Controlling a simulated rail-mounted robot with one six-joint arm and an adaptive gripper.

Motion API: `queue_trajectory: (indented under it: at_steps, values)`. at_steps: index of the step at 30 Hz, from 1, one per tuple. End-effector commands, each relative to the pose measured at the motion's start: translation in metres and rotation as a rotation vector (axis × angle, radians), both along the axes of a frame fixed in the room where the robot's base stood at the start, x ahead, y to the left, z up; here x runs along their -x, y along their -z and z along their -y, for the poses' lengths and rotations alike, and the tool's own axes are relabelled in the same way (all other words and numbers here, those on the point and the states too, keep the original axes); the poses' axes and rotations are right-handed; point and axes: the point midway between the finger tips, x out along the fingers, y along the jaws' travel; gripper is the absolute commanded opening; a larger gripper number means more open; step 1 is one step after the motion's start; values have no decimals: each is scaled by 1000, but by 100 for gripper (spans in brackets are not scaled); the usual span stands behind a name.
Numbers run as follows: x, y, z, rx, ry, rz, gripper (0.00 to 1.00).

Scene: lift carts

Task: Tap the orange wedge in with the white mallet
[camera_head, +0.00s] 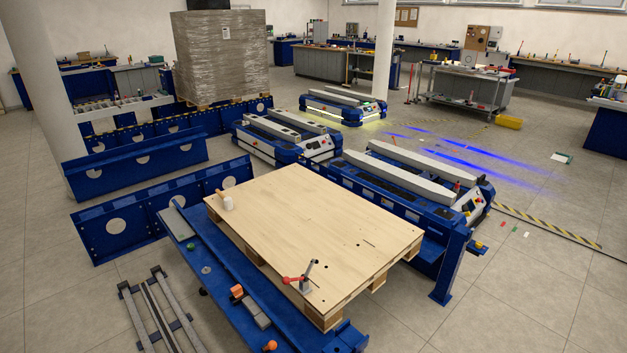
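A small white cylindrical object, likely the white mallet's head (227,202), is on the light wooden board near its left corner. A small orange block, likely the orange wedge (237,291), is on the blue beam in front of the board, beside a grey bar. Whether it sits in a gap is too small to tell. A second, rounder orange piece (270,346) shows near the beam's front end. My gripper is not in view.
The wooden board (310,215) rests on a pallet. A red-handled clamp-like device (305,279) stands at its front corner. The blue beam (215,270) runs along its left side. Grey rails (150,315) lie on the floor at left. Lift carts (400,175) stand behind.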

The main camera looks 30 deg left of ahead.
Motion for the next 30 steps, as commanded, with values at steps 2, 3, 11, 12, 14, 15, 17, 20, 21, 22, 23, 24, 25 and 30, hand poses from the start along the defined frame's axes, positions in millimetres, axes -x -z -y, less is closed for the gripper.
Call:
queue_trajectory:
  at_steps: [2, 3, 11, 12, 14, 15, 17, 20, 21, 22, 23, 24, 25, 30]
  values:
    - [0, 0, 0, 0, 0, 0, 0]
    - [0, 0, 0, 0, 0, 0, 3]
    - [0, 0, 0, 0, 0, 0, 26]
    - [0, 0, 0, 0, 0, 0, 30]
    - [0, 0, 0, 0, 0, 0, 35]
    - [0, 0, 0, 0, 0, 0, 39]
    - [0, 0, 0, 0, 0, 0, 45]
    - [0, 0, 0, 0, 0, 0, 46]
    - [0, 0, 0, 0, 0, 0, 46]
    - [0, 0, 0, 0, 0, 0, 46]
    - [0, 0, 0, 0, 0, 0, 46]
    - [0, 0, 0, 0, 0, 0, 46]
    - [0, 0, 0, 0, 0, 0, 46]
    - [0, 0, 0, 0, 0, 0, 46]
